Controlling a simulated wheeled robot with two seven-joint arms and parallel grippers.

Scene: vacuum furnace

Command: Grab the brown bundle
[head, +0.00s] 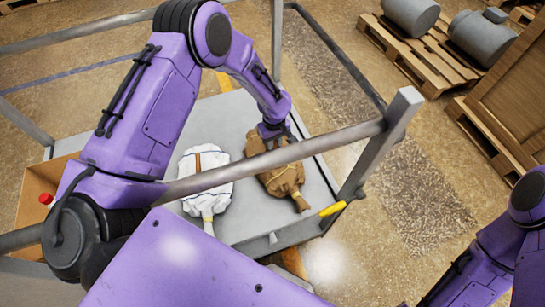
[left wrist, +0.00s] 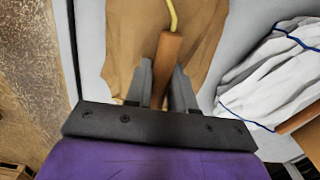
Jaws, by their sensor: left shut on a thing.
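The brown bundle (head: 279,178) lies on the grey cart top (head: 240,115), to the right of a white bundle (head: 204,178) in the head view. My left gripper (head: 272,131) reaches down to the bundle's far end. In the left wrist view the brown bundle (left wrist: 130,40) spreads under my left gripper (left wrist: 162,85). Its fingers are shut on a brown wooden handle (left wrist: 168,60) at the brown bundle, with a yellow cord running from its end. The white bundle (left wrist: 275,80) lies apart to the right there. My right gripper is not in view.
A metal rail (head: 275,158) crosses the cart in front of the bundles and joins an upright post (head: 385,135). A yellow-handled latch (head: 332,209) sits at the cart's right edge. A cardboard box (head: 35,190) stands left. Pallets (head: 425,50) stand at the upper right.

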